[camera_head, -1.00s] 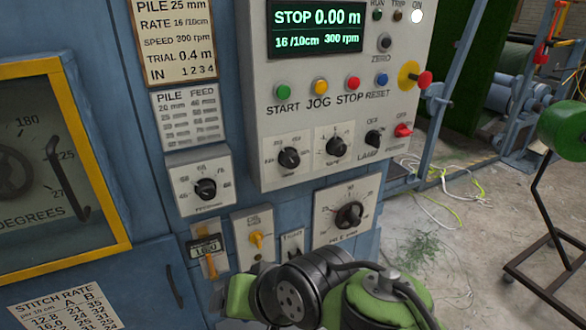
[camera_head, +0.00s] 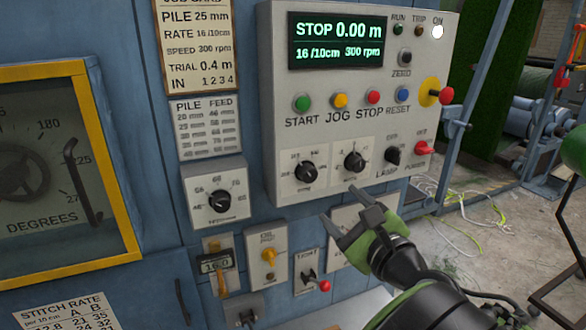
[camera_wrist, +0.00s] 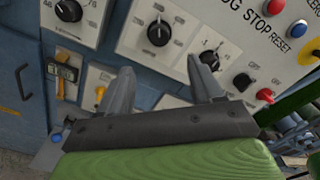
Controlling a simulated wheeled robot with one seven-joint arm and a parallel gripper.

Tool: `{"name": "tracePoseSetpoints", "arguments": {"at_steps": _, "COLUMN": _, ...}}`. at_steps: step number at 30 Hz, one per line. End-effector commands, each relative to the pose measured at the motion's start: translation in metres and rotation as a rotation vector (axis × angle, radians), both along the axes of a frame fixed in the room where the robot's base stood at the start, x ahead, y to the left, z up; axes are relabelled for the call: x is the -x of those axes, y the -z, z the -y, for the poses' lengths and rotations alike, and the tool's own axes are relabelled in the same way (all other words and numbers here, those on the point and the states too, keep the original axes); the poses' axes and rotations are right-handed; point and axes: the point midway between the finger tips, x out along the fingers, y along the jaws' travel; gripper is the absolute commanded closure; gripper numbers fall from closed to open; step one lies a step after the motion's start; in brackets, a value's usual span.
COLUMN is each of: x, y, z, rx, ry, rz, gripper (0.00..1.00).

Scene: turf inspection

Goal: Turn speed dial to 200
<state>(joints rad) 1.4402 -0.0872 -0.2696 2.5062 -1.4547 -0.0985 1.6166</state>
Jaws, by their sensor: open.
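The control panel (camera_head: 268,130) carries two black pointer knobs on white plates, a left knob (camera_head: 304,172) and a right knob (camera_head: 354,161). Their labels are too small to tell which is the speed dial. The panel's screen (camera_head: 335,42) reads STOP 0.00 m, 16/10cm, 300 rpm. My gripper (camera_head: 342,204) is open and empty just below these knobs, touching neither as far as I can tell. In the wrist view the left knob (camera_wrist: 159,32) shows above the gap between my fingers (camera_wrist: 160,72), and the right knob (camera_wrist: 210,58) is beside the right fingertip.
A separate dial (camera_head: 220,201) sits left of the panel. Below are a counter (camera_head: 216,264), a yellow switch (camera_head: 268,254) and a red-tipped lever (camera_head: 323,285). My gripper partly hides another plate (camera_head: 345,222). A lamp switch (camera_head: 393,156) and red knob (camera_head: 422,148) are right.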

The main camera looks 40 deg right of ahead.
Motion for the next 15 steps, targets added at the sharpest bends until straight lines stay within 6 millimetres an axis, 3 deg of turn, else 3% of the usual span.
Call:
{"name": "tracePoseSetpoints", "arguments": {"at_steps": 5, "x": -0.019, "y": -0.007, "z": 0.006, "rx": -0.006, "ry": 0.001, "rz": 0.000, "gripper": 0.34}}
{"name": "tracePoseSetpoints", "arguments": {"at_steps": 15, "x": -0.099, "y": -0.002, "z": 0.026, "rx": 0.003, "ry": -0.008, "rz": 0.000, "gripper": 0.34}}
